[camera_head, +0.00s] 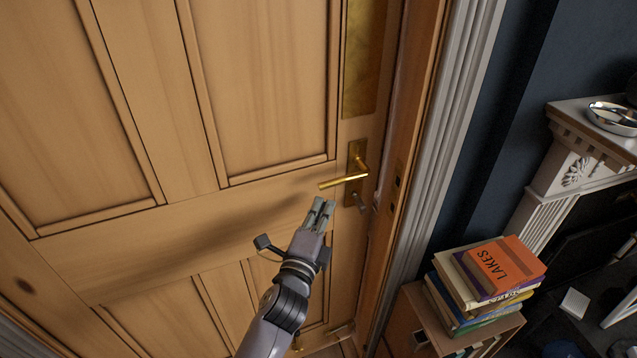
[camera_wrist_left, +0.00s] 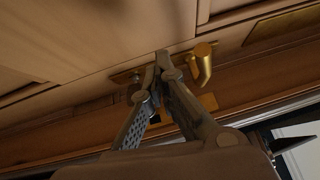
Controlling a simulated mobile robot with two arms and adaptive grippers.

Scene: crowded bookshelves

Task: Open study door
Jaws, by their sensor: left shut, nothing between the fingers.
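The wooden door (camera_head: 265,80) fills the left and middle of the head view. Its edge appears slightly off the jamb, where a strike plate (camera_head: 397,181) shows. The brass lever handle (camera_head: 343,181) sits near the door's right edge and points left, roughly level. My left gripper (camera_head: 322,204) is shut and empty, just below the lever's free end; I cannot tell whether it touches. In the left wrist view, the closed fingertips (camera_wrist_left: 163,62) are beside the brass handle (camera_wrist_left: 204,62), which is to their right. My right gripper is not in view.
Right of the white door frame (camera_head: 448,110), a stack of books (camera_head: 485,275) stands on a small wooden cabinet (camera_head: 475,340). A white mantelpiece (camera_head: 560,170) with a shiny dish (camera_head: 612,115) is at the far right.

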